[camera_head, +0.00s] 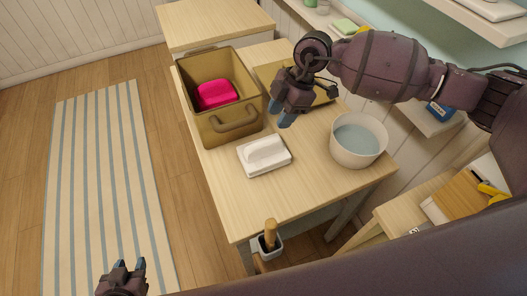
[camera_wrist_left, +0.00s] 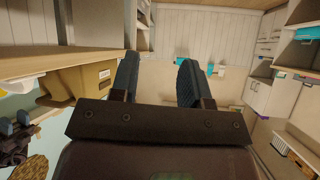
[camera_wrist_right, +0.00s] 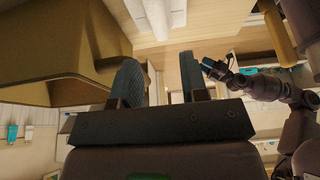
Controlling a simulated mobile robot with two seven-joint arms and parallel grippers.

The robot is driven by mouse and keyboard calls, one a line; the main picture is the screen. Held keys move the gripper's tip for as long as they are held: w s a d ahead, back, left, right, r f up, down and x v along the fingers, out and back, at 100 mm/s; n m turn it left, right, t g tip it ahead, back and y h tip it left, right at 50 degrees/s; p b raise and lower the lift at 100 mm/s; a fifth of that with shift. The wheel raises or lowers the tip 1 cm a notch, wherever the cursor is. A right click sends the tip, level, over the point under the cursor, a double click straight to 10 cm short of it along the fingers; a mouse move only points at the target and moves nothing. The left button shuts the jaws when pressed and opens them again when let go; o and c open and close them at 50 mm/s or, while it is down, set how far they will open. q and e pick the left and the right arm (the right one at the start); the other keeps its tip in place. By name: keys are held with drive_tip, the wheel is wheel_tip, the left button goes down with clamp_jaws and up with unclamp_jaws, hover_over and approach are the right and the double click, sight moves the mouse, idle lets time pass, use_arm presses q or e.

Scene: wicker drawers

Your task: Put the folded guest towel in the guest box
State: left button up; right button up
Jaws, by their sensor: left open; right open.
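An olive box (camera_head: 222,128) with a handle stands open-topped on the wooden table. A bright pink, soft-looking folded thing (camera_head: 216,94) lies inside it, perhaps the guest towel. I cannot tell for sure which box or cloth the task names. My right gripper (camera_head: 284,112) is open and empty, above the table just right of the box. The box also fills the left of the right wrist view (camera_wrist_right: 50,40). My left gripper (camera_head: 124,268) is open and empty, low at the left over the floor, away from the table. The box shows in the left wrist view (camera_wrist_left: 88,82).
A white block with a raised rounded bar (camera_head: 264,155) lies before the box. A white bowl of bluish liquid (camera_head: 357,155) stands at the right. A flat tan piece (camera_head: 266,74) is partly hidden behind my right gripper. The table's front part (camera_head: 240,205) is clear.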

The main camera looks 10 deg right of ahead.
sight(264, 142)
drive_tip(key=b+x, duration=0.1)
drive_tip(key=x, duration=0.8)
drive_tip(key=shift+w, duration=0.1)
drive_tip(key=shift+r, duration=0.1)
clamp_jaws()
